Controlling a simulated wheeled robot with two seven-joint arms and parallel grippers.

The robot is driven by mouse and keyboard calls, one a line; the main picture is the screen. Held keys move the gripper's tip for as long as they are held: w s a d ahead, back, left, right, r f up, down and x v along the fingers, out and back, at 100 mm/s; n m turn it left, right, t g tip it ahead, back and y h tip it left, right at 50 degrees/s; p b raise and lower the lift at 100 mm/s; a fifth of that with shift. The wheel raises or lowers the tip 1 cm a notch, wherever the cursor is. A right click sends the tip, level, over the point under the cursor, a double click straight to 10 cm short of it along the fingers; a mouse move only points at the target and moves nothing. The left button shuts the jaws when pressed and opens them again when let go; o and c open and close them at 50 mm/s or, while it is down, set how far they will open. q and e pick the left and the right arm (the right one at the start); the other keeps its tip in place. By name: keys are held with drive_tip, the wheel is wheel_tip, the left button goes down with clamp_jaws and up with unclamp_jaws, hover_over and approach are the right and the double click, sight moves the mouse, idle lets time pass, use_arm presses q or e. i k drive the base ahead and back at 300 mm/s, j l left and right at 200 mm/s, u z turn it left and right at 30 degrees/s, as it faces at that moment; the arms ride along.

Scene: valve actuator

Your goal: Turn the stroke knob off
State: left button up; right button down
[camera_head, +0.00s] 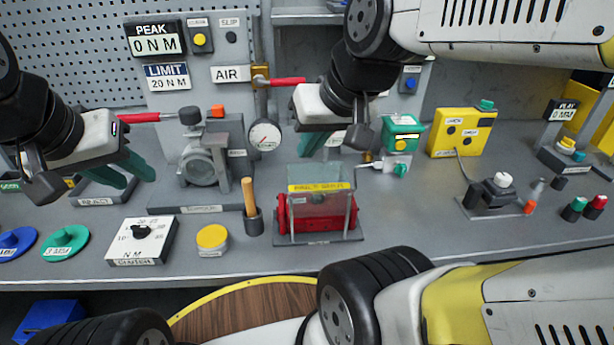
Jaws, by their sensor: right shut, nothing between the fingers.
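No label that I can read says stroke, so I cannot tell which knob is the stroke knob. A small green knob (401,170) sits on a grey block right of the red actuator (318,212). A white-topped knob (502,180) stands on a dark base further right. A dial with a black knob (141,231) is on the white clutch box at front left. My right gripper (318,148) is shut and empty, above and behind the actuator's clear guard. My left gripper (125,172) hangs at the left, its green fingers apart and empty, left of the grey valve housing.
A green box (403,134) with a yellow button and a yellow box (462,131) stand at the back right. A pressure gauge (265,135), red-handled levers and a wooden-handled tool (250,205) are near the middle. Green and red buttons (585,208) are at far right.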

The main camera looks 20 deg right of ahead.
sight(400, 170)
drive_tip(key=z, duration=1.35)
